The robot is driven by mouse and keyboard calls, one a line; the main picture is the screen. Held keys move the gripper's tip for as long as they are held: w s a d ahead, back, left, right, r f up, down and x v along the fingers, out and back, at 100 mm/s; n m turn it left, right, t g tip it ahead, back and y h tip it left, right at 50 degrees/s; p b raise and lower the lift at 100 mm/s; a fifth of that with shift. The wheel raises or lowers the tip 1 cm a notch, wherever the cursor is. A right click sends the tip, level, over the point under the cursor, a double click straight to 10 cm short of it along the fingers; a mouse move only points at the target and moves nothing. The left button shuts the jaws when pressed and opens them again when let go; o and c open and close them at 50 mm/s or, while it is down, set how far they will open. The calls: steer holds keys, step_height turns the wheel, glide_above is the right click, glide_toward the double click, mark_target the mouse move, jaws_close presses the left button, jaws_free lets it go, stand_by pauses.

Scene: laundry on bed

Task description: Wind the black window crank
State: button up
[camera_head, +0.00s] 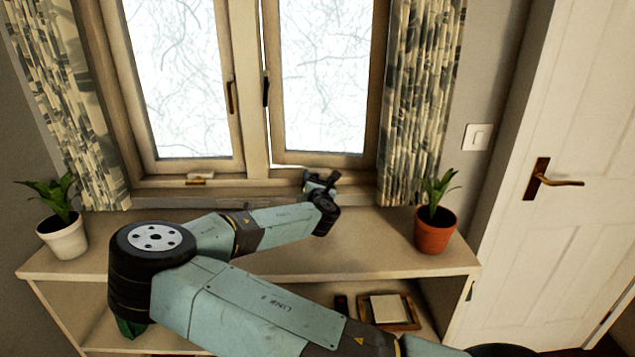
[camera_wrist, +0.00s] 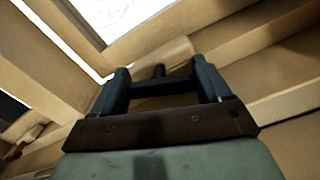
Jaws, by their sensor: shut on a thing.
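My gripper (camera_head: 321,184) is at the window sill, at the foot of the right window sash (camera_head: 322,85). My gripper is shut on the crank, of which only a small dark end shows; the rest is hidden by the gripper. The right sash stands slightly ajar, with a thin bright gap along its lower and left edges.
A shelf top (camera_head: 370,250) lies below the window. A white pot (camera_head: 64,239) with a plant stands at its left, a terracotta pot (camera_head: 435,231) at its right. Patterned curtains (camera_head: 420,100) hang on both sides. A brass fitting (camera_head: 200,179) sits under the left sash.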

steer(key=shift+m, duration=1.1)
steer(key=shift+d, duration=0.1)
steer(key=o, duration=1)
steer(key=shift+c, duration=0.2)
steer(key=s, duration=1.3)
steer(key=shift+s, duration=0.35)
steer(key=shift+c, duration=0.2)
